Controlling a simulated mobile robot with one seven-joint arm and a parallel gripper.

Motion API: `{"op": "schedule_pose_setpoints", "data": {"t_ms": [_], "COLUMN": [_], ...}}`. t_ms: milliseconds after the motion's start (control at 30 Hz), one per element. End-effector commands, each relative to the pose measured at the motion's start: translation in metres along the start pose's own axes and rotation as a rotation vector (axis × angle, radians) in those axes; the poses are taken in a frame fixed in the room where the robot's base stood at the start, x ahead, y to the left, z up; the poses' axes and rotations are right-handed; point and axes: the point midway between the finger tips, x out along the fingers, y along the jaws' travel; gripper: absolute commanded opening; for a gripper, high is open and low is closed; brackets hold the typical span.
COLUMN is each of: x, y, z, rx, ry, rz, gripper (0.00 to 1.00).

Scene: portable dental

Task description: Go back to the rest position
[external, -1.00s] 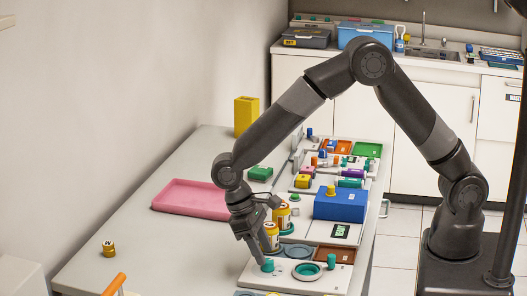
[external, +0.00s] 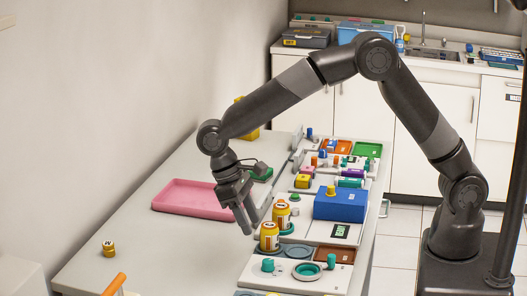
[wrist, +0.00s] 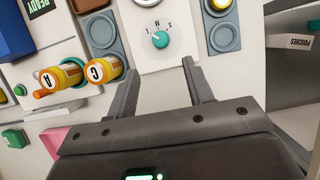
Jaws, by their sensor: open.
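My gripper (external: 247,219) is open and empty in the external view, above the bench to the left of the two orange bottles. Its two spread fingers also show in the wrist view (wrist: 158,88), with nothing between them. In the wrist view the bottles marked A (wrist: 58,78) and C (wrist: 90,71) lie left of the fingers. A teal dial knob (wrist: 160,39) on a white panel shows beyond the fingertips.
A pink tray (external: 185,197) lies left of my gripper. A blue box (external: 340,205) stands to the right. A yellow block (external: 250,133) is partly hidden behind my arm. A small yellow jar marked W (external: 108,249) sits at the front left. The left bench surface is mostly clear.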

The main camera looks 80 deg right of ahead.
Motion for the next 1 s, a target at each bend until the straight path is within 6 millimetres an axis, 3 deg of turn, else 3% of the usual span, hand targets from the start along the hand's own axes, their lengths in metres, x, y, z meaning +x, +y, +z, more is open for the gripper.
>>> {"op": "schedule_pose_setpoints", "data": {"t_ms": [133, 267, 633, 1000], "x": [-0.007, -0.026, -0.08, -0.095], "y": [0.005, 0.02, 0.082, 0.136], "z": [0.005, 0.023, 0.105, 0.192], "rx": [-0.001, -0.001, -0.011, -0.012], "ry": [0.017, 0.071, 0.294, 0.517], "rz": [-0.004, -0.014, -0.041, -0.046], "gripper": [0.47, 0.47, 0.47, 0.47]}}
